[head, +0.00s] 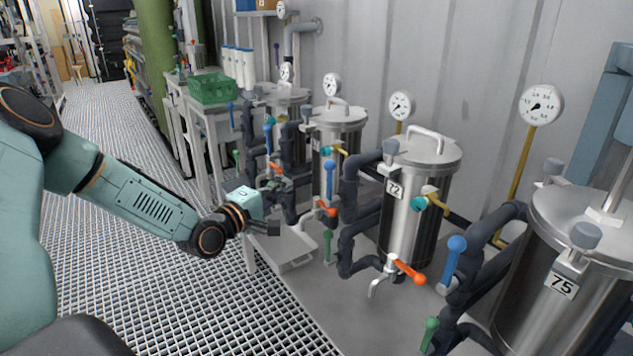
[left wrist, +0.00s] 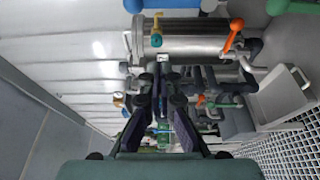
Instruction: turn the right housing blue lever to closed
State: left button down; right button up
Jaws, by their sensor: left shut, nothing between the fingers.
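The right housing, a steel vessel labelled 75 (head: 565,270), stands at the right edge of the head view, partly cut off. A blue lever (head: 453,258) stands nearly upright beside dark pipes on its left. A blue part (left wrist: 183,4) at the top edge of the left wrist view may be this lever. My left gripper (head: 272,228) is shut and empty in the head view, well left of that lever, with vessel 72 (head: 415,200) between. Its dark fingers (left wrist: 160,75) close together in the left wrist view. My right gripper is not in view.
Vessel 72 has an orange lever (head: 410,271), which points toward the right. Another blue lever (head: 329,180) and a green lever (head: 430,334) stand by the dark pipes. A grey tray (head: 285,250) lies below my left gripper. The grating floor (head: 190,300) is open.

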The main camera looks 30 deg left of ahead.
aim_at(329, 184)
pick_arm(q)
jog(key=w+d+b, duration=0.4)
jog(key=w, duration=0.3)
jog(key=shift+w+d+b, duration=0.2)
jog(key=shift+w+b, duration=0.1)
jog(key=shift+b, duration=0.1)
dwell(0.5)
